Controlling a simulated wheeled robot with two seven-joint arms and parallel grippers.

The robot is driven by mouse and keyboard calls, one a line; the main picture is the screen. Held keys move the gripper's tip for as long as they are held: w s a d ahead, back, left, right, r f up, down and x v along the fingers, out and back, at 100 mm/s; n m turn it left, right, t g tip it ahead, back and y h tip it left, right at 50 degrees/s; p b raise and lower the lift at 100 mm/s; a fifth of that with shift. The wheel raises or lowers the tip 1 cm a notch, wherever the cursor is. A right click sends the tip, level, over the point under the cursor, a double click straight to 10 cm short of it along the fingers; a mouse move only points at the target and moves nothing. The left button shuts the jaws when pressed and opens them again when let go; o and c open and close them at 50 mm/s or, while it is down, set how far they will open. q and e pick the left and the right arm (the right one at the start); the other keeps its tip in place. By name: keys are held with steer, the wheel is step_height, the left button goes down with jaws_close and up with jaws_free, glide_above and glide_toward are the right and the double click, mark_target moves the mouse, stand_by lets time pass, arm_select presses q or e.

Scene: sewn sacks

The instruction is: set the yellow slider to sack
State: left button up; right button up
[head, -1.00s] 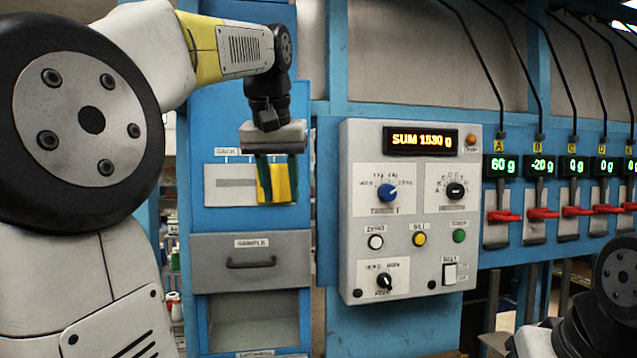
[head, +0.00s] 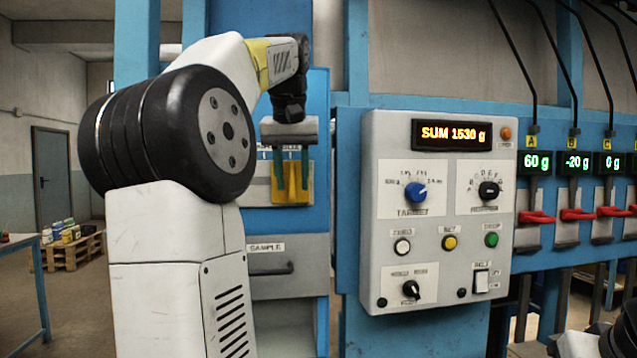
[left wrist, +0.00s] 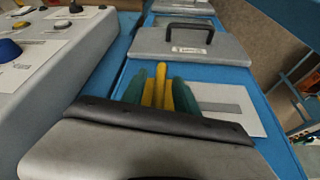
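The yellow slider (head: 291,188) sits on a pale plate with a grey slot, left of the console. In the left wrist view the slider (left wrist: 160,88) shows between two green fingers, with the pale plate (left wrist: 228,100) to its right. My left gripper (head: 291,168) points at the panel, its fingers on either side of the slider's upright part. Narrow gaps seem to show between them, so it looks open around the slider. My right gripper is not visible.
A grey console (head: 436,210) with knobs and buttons stands right of the slider; its display reads SUM 1530 g. A drawer labelled SAMPLE (head: 272,270) is below the slider. Red levers (head: 536,217) line the right side. A pallet with goods (head: 72,250) stands far left.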

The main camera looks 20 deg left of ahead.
arm_select(q)
steer(key=shift+w+f, duration=0.15)
steer(key=shift+f, duration=0.35)
steer(key=shift+c, duration=0.3)
jaws_close()
steer(key=shift+a, duration=0.1)
stand_by(0.8)
